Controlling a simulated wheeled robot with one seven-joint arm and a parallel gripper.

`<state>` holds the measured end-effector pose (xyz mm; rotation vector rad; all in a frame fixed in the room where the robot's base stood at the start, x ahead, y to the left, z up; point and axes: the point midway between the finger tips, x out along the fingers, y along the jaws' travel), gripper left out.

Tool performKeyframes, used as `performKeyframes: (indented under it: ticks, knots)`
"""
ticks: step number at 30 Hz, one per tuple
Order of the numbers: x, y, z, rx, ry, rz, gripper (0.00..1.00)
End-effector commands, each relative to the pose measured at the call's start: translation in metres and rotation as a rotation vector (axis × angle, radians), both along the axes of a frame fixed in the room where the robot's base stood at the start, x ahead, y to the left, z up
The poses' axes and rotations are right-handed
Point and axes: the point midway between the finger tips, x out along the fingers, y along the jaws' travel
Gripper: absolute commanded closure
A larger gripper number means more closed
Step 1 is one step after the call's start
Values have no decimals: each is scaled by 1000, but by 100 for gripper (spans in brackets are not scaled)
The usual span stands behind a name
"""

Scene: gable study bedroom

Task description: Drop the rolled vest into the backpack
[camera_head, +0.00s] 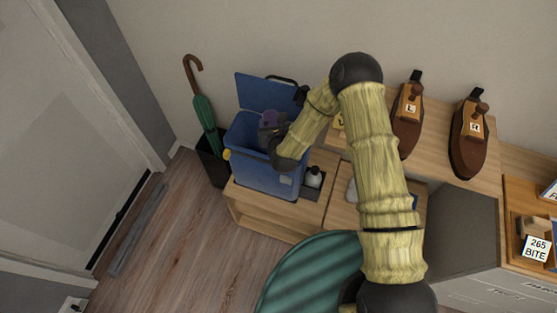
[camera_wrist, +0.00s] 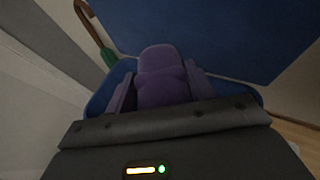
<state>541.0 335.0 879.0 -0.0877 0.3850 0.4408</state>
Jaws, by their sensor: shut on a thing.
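The blue backpack (camera_head: 265,175) stands on a low wooden bench, its top flap (camera_head: 262,92) raised at the back. In the wrist view the blue flap (camera_wrist: 225,40) fills the upper part, and the backpack's rim shows beside the fingers. The purple rolled vest (camera_wrist: 162,78) is between my gripper's two fingers (camera_wrist: 160,88), which are shut on it. In the head view the vest (camera_head: 268,119) shows at the backpack's open mouth, partly hidden by my arm. Whether it touches the inside cannot be told.
A green umbrella (camera_head: 204,112) stands in a dark holder left of the backpack. A small white-topped bottle (camera_head: 314,176) is close on its right. Wooden shoe forms marked L (camera_head: 409,112) and R (camera_head: 470,132) stand farther right. A green striped round rug or seat (camera_head: 310,275) is in front.

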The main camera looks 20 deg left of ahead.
Motion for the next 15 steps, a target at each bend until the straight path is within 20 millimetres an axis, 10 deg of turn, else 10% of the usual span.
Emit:
performKeyframes:
  ticks: [8,9,15]
  knots:
    - [1,-1,-1,0,-1,-3,70]
    - [1,-1,-1,0,-1,-3,40]
    - [1,-1,-1,0,0,-2,20]
